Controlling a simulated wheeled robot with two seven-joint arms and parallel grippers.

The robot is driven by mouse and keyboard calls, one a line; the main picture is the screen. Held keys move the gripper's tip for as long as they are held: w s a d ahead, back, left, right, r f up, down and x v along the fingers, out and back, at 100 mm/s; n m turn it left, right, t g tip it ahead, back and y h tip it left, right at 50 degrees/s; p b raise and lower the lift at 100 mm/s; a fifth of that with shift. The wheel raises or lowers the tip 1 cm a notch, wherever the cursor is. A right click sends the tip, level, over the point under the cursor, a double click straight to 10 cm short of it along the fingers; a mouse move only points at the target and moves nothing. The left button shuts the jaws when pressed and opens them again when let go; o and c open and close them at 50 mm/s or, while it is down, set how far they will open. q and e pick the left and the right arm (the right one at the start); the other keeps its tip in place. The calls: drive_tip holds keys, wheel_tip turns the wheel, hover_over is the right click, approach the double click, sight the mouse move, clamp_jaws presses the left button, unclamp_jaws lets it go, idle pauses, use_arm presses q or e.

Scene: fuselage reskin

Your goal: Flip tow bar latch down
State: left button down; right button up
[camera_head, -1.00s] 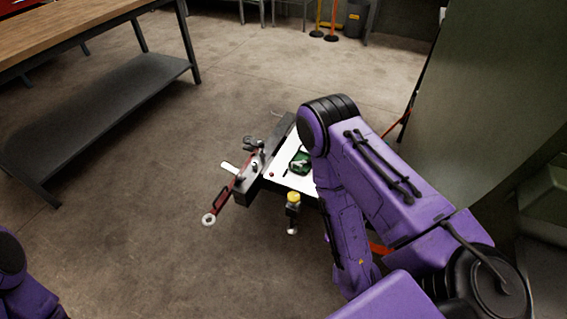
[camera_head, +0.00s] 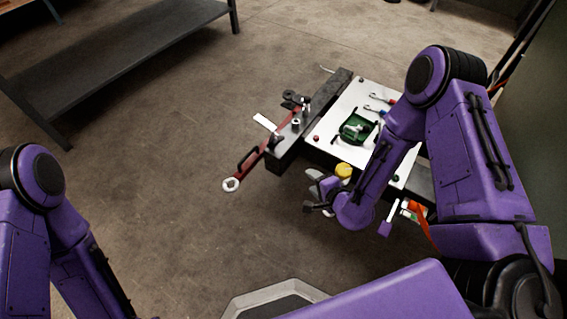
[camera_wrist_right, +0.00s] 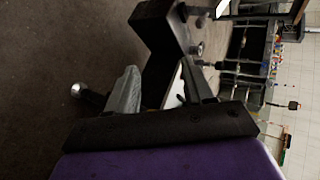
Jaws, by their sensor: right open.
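The red tow bar (camera_head: 251,162) sticks out to the lower left from the cart's dark end beam (camera_head: 284,150), with a pale ring (camera_head: 231,185) at its tip. Dark and silver latch hardware (camera_head: 295,100) sits on the beam near the bar's root; which piece is the latch, and its exact position, I cannot tell. My right gripper (camera_head: 314,192) is beside the cart, right of the bar and apart from it. In the right wrist view its two fingers (camera_wrist_right: 160,70) are spread and empty, with the dark beam (camera_wrist_right: 158,28) beyond. My left arm shows at the left, its gripper out of frame.
The white cart top (camera_head: 352,99) carries a green item (camera_head: 356,128) and small tools. A yellow-capped post (camera_head: 343,170) stands close to my right gripper. A grey shelf table (camera_head: 140,50) stands at the upper left. The floor left of the bar is clear.

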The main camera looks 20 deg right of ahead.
drive_tip(key=w+f+m+t+y+b, duration=0.2)
drive_tip(key=w+f+m+t+b, duration=0.1)
drive_tip(key=w+f+b, duration=0.4)
drive_tip(key=w+a+r+m+t+b, duration=0.1)
drive_tip(key=w+b, duration=0.2)
drive_tip(key=w, duration=0.1)
drive_tip(key=w+a+r+m+t+y+b, duration=0.1)
drive_tip(key=w+b, duration=0.2)
drive_tip(key=w, duration=0.2)
drive_tip(key=w+r+b, duration=0.1)
drive_tip(key=w+b, duration=0.2)
drive_tip(key=w, duration=0.1)
drive_tip(key=shift+w+a+m+t+y+b, duration=0.3)
drive_tip(key=shift+w+a+m+t, duration=0.1)
drive_tip(key=shift+w+a+r, duration=0.15)
drive_tip(key=shift+w, duration=0.15)
use_arm(q)
drive_tip(key=s+a+f+m+g, duration=0.1)
drive_tip(key=s+f+m+g, duration=0.1)
drive_tip(key=f, duration=0.7)
drive_tip(key=s+f+m+g, duration=0.1)
drive_tip(key=s+f, duration=0.1)
drive_tip(key=f, duration=0.8)
drive_tip(key=shift+a+f+m+g+h, duration=0.15)
drive_tip(key=shift+a+m+g+h, duration=0.2)
drive_tip(key=shift+m+g+h, duration=0.05)
drive_tip(key=shift+s, duration=0.1)
use_arm(e)
clamp_jaws()
